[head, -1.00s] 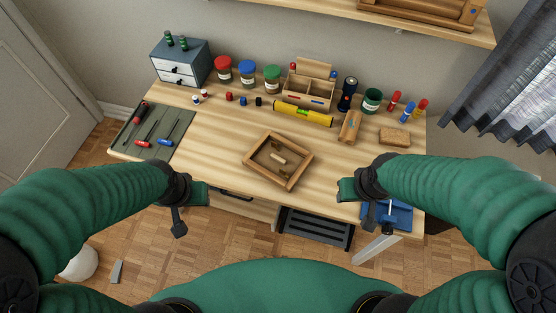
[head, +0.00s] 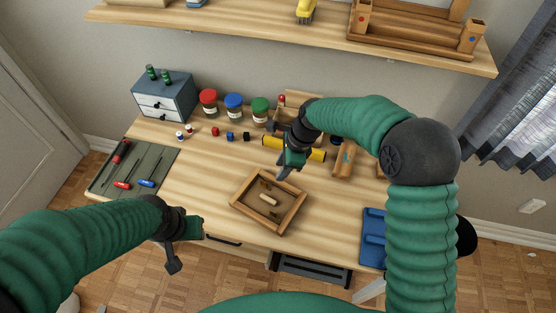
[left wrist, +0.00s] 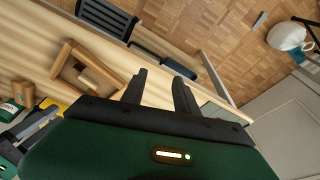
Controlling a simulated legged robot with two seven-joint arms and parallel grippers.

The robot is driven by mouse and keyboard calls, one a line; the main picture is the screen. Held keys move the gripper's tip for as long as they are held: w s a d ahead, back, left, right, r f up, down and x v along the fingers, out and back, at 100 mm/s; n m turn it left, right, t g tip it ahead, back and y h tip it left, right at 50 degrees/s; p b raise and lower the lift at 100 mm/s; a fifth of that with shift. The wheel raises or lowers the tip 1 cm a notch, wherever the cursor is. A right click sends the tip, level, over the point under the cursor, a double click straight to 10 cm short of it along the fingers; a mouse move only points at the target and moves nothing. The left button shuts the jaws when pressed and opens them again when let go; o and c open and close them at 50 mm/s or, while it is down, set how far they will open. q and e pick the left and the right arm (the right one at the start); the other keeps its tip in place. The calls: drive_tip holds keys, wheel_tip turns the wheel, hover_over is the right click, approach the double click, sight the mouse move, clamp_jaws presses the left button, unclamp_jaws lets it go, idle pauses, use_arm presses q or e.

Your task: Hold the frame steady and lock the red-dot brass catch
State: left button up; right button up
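A square wooden frame (head: 297,213) lies on the desk, with a small wooden block (head: 269,199) and small brown pieces inside it; it also shows in the left wrist view (left wrist: 60,63). A wooden stand (head: 410,47) on the upper shelf has a red dot (head: 362,18) on its left post and a blue dot on its right. I cannot make out a brass catch or its position. My right gripper (head: 286,172) is above the desk just behind the frame; its finger gap is unclear. My left gripper (head: 196,228) is at the desk's front edge; its fingers (left wrist: 160,88) are apart and empty.
A tool mat (head: 150,163) lies left. A blue object (head: 373,238) is at the front right. Desk left of the frame is clear.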

use_arm(q)
drive_tip(key=shift+o, duration=0.6)
drive_tip(key=shift+w+d+f, duration=0.15)
drive_tip(key=shift+o, duration=1.1)
drive_tip(key=shift+d+r, duration=0.1)
drive_tip(key=shift+r, duration=0.15)
drive_tip(key=shift+m, duration=0.4)
drive_tip(key=w, duration=0.1)
drive_tip(key=w+r, duration=0.1)
drive_tip(key=w+d, duration=0.1)
drive_tip(key=shift+w+d+r, duration=0.1)
drive_tip(key=shift+w+r, duration=0.1)
drive_tip(key=shift+w, duration=0.15)
wheel_tip(320, 180, up, 2)
drive_tip(key=m+g, duration=0.2)
drive_tip(key=g, duration=0.1)
hover_over(238, 193)
wheel_tip(238, 193, down, 17)
drive_tip(key=shift+r, duration=0.2)
use_arm(e)
drive_tip(key=shift+w+a+m, duration=0.5)
drive_tip(key=shift+a+m, duration=0.35)
drive_tip(key=shift+m, duration=0.15)
